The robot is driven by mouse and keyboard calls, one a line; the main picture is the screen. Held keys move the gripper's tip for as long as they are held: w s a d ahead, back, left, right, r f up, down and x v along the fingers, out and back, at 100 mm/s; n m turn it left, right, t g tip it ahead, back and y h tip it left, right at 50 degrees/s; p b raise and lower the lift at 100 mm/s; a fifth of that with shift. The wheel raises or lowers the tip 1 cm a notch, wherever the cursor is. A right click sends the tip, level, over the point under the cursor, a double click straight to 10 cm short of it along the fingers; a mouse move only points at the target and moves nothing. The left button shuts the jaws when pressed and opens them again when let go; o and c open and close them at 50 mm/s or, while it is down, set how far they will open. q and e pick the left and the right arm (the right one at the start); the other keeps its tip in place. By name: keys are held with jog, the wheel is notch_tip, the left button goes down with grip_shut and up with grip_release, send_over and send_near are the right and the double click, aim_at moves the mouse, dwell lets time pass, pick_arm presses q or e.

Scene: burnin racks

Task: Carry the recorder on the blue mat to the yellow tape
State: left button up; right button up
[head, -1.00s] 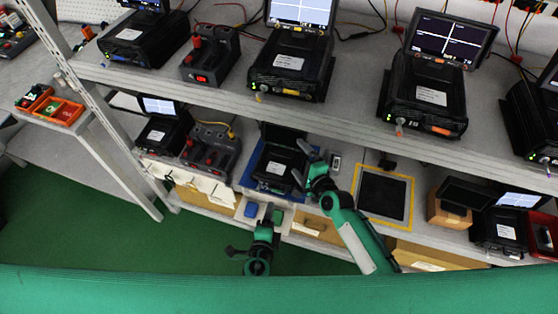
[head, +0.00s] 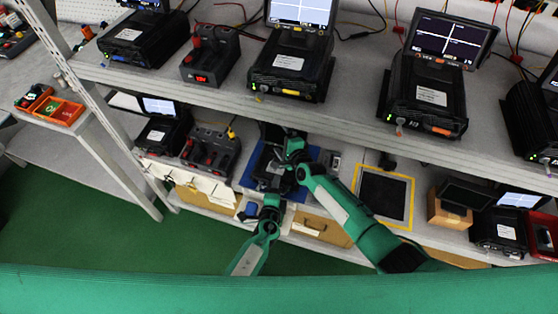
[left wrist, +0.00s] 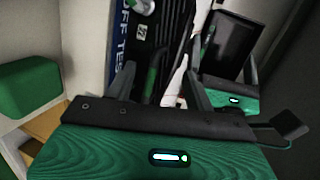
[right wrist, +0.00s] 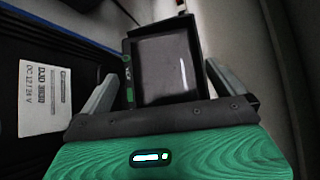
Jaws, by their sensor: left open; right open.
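The black recorder (head: 268,162) sits on the blue mat (head: 245,181) on the lower shelf, partly hidden by my grippers. Its pale label shows in the right wrist view (right wrist: 45,97). My right gripper (head: 286,160) is open above the recorder's right side; in its wrist view a dark screen (right wrist: 165,68) stands between the fingers. My left gripper (head: 271,198) is open at the recorder's front edge; its wrist view shows the mat's lettering (left wrist: 121,50) and dark casing (left wrist: 158,45) beyond the fingers. Contact cannot be told. The yellow tape (head: 411,205) outlines a dark square to the right.
The upper shelf (head: 345,124) overhangs the back, with several recorders on it. A charger-like unit (head: 211,148) stands left of the mat. A cardboard box (head: 437,208) stands right of the tape.

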pick_arm(q)
jog(key=shift+w+d+f, duration=0.1)
jog(key=shift+w, duration=0.45)
pick_arm(e)
jog(key=shift+w+a+f, duration=0.1)
jog(key=shift+w+a, duration=0.1)
jog(key=shift+w, duration=0.3)
pick_arm(q)
grip_shut()
pick_arm(e)
jog(key=c, duration=1.8)
pick_arm(q)
jog(key=shift+w+r, duration=0.25)
jog(key=shift+r, duration=0.05)
pick_arm(e)
jog(key=shift+w+a, duration=0.1)
